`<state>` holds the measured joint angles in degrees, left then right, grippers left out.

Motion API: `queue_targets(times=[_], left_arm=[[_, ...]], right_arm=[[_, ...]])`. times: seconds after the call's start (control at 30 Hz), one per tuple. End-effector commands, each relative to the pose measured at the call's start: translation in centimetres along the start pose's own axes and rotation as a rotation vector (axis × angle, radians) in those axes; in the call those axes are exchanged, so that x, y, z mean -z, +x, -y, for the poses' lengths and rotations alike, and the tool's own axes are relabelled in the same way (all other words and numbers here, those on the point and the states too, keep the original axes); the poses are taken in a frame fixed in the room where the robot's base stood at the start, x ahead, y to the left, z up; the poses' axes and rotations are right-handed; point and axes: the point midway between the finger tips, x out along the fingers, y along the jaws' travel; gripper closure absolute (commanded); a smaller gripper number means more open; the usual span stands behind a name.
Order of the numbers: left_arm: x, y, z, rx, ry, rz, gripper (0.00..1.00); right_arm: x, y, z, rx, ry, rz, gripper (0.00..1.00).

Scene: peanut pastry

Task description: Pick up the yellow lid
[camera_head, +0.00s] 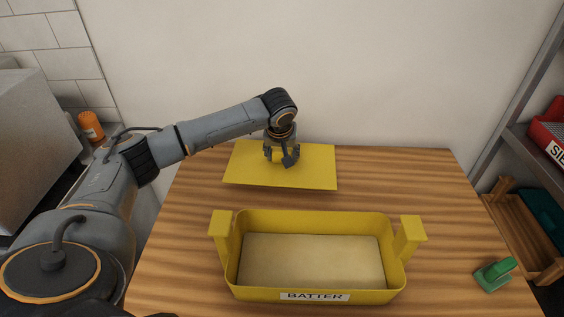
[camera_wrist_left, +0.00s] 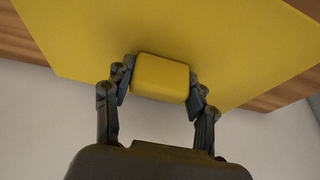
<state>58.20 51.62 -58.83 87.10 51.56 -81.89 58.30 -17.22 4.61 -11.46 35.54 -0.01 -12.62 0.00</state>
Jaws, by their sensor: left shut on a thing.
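The yellow lid (camera_head: 310,172) is a flat rectangular plate at the back of the wooden table in the head view. It looks tilted; I cannot tell for sure whether it is clear of the table. My left gripper (camera_head: 283,158) is over the lid, pointing down. In the left wrist view the left gripper (camera_wrist_left: 160,85) is shut on the lid's block-shaped yellow handle (camera_wrist_left: 160,77), one finger at each side. The lid's flat face (camera_wrist_left: 190,35) spreads out behind the handle. My right gripper is not in view.
A yellow bin (camera_head: 315,222) labelled BATTER stands open at the table's front, with pale batter inside and a raised handle at each side. A green-handled tool (camera_head: 494,274) lies at the right of the wooden table (camera_head: 430,190). Shelves with a red crate (camera_head: 548,135) stand at far right.

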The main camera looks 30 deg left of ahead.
Motion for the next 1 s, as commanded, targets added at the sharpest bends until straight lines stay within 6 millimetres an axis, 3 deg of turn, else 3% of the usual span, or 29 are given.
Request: queue_targets(times=[0.23, 0.5, 0.73, 1.0], left_arm=[[-2.2, -7.2, -0.7, -0.003, 0.005, -0.004, 0.77], [-6.7, -11.8, -1.5, -0.003, 0.005, -0.002, 0.77], [-8.7, -13.9, -1.8, -0.001, 0.003, 0.000, 0.77], [-9.1, -14.3, -1.8, 0.000, 0.001, 0.000, 0.77]], right_arm=[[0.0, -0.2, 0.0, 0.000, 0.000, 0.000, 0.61], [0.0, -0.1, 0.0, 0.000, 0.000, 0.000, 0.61], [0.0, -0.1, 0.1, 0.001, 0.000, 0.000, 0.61], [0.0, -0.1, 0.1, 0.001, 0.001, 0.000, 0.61]])
